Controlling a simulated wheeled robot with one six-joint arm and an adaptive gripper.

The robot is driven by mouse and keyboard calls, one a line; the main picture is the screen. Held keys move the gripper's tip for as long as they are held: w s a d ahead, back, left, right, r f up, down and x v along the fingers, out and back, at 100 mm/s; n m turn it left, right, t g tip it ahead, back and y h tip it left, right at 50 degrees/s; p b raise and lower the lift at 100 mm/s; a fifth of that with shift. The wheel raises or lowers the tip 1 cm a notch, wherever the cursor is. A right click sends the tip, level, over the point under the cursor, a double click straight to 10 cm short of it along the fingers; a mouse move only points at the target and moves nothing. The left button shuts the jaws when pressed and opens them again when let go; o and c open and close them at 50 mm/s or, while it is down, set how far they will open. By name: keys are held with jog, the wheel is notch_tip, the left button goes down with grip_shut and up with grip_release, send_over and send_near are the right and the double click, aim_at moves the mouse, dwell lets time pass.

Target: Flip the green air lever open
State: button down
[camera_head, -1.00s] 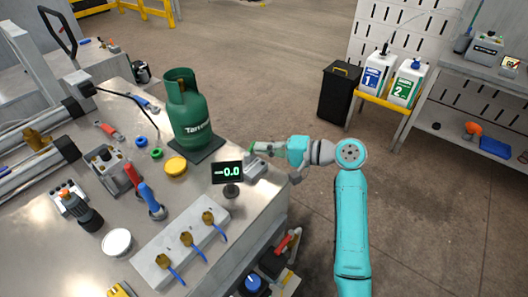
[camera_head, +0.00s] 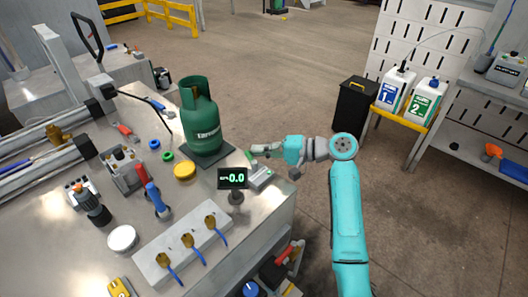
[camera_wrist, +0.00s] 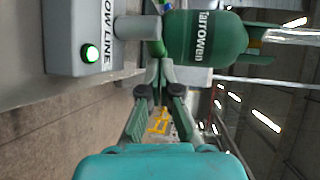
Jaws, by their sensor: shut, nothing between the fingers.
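A green lever-like part (camera_wrist: 156,47) sits at the end of a grey stub on a grey box (camera_wrist: 80,20) in the wrist view. The box has part of a "LINE" label and a lit green light (camera_wrist: 90,52). My gripper (camera_wrist: 156,70) is shut and empty, with its fingertips just below the green part in the picture. I cannot tell whether they touch it. In the head view my gripper (camera_head: 264,150) is at the table's right edge, beside the green gas cylinder (camera_head: 202,120). The lever is too small there to make out clearly.
The cylinder stands upright on a dark plate (camera_head: 228,157). A display reading 0.0 (camera_head: 232,178) stands in front, beside a small grey box (camera_head: 260,177). A white block with several brass fittings (camera_head: 150,265) lies nearer.

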jog(key=shift+w+a, duration=0.1)
jog(key=shift+a, duration=0.8)
dwell(0.4)
